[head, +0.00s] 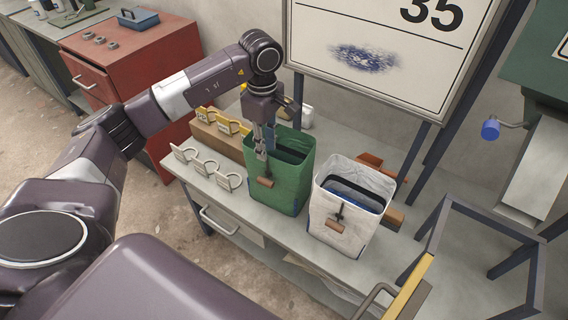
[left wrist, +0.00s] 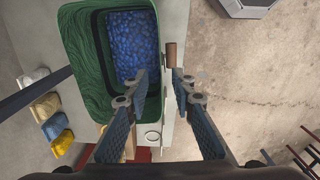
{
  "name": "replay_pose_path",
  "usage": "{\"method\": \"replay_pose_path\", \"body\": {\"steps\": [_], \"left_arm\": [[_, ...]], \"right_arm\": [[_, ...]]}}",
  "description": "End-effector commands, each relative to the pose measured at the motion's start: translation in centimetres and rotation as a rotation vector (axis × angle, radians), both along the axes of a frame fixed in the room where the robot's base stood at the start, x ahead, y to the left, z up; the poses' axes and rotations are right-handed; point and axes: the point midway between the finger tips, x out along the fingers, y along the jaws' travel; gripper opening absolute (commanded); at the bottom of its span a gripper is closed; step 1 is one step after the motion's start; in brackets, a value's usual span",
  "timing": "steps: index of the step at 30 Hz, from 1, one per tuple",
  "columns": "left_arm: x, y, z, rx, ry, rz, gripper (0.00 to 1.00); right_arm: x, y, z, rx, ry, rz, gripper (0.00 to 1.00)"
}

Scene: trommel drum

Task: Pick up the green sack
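The green sack (head: 290,192) stands upright and open-topped on the grey workbench, with a brown toggle (head: 265,183) on its front. In the left wrist view the sack (left wrist: 85,70) holds blue pellets (left wrist: 130,45), and the toggle (left wrist: 171,54) hangs outside the rim. My left gripper (head: 262,150) points down at the sack's near rim. In the left wrist view the gripper (left wrist: 158,76) is open, one finger over the inside and one outside the wall. Whether the fingers touch the wall I cannot tell. My right gripper is not in view.
A white sack (head: 345,205) stands close to the right of the green one. Padlock-like tags (head: 207,167) and a brown block (head: 215,135) with yellow tags are on the left. A sign board (head: 390,50) rises behind. A red cabinet (head: 125,70) stands back left.

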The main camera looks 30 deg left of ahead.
Motion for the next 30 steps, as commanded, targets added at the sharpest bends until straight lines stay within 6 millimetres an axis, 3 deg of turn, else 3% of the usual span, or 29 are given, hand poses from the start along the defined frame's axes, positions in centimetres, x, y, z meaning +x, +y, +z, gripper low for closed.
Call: {"method": "replay_pose_path", "body": {"steps": [6,9,16,21,30], "left_arm": [[0.0,-0.3,-2.5,-0.002,0.004,-0.002,0.23],[0.0,-0.5,-4.0,-0.002,0.006,-0.001,0.23],[0.1,-0.5,-6.5,-0.002,0.001,-0.001,0.23],[0.2,-0.4,-6.7,-0.002,-0.001,-0.002,0.23],[0.2,-0.5,-6.8,-0.002,-0.001,-0.002,0.23]], "right_arm": [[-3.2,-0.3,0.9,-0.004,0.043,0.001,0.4],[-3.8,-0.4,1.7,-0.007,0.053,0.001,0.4],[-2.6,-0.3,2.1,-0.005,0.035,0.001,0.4],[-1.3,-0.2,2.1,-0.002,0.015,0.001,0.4],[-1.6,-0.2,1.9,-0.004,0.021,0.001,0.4]]}}
